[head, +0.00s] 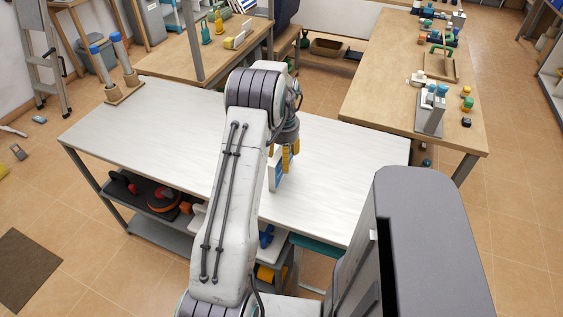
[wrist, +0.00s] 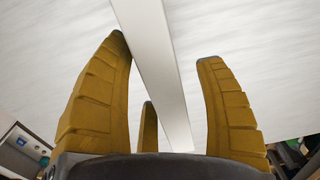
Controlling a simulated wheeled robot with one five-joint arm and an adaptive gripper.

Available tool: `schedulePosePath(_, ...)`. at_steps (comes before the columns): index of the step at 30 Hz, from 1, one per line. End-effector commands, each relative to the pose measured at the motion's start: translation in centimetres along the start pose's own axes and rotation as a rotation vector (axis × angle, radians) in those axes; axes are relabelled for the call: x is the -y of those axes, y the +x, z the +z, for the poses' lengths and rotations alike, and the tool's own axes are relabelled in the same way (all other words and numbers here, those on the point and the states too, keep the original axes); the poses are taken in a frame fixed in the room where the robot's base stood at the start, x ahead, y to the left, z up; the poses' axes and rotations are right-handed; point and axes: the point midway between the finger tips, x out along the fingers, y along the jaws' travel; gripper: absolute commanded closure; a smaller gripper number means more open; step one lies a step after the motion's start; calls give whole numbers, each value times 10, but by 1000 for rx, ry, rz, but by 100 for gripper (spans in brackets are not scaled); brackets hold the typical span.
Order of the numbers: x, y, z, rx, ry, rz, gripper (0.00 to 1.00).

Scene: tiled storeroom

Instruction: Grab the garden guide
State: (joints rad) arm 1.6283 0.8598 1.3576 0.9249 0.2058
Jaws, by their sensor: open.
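A thin upright item with a pale face and a blue patch, which looks like the garden guide (head: 275,174), stands on the white table (head: 345,165). No title is legible. My gripper (head: 289,158) is just above and beside it, pointing down, and its arm hides part of the view. In the wrist view the guide's long pale edge (wrist: 160,65) runs between the yellow fingers of my gripper (wrist: 170,70).
The white tabletop around the guide is mostly clear. A wooden stand with two blue-topped posts (head: 117,68) is at its far left. A wooden table (head: 385,90) with several small items stands at the right. A shelf under the white table holds tools.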

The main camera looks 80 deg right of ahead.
Motion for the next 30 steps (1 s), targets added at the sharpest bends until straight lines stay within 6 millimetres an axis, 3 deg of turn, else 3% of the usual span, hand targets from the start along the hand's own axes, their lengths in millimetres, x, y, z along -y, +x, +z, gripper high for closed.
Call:
schedulePosePath(6,0,17,0,1,0,0,35)
schedulePosePath(15,0,19,0,-1,0,0,33)
schedulePosePath(30,0,19,0,-1,0,0,78)
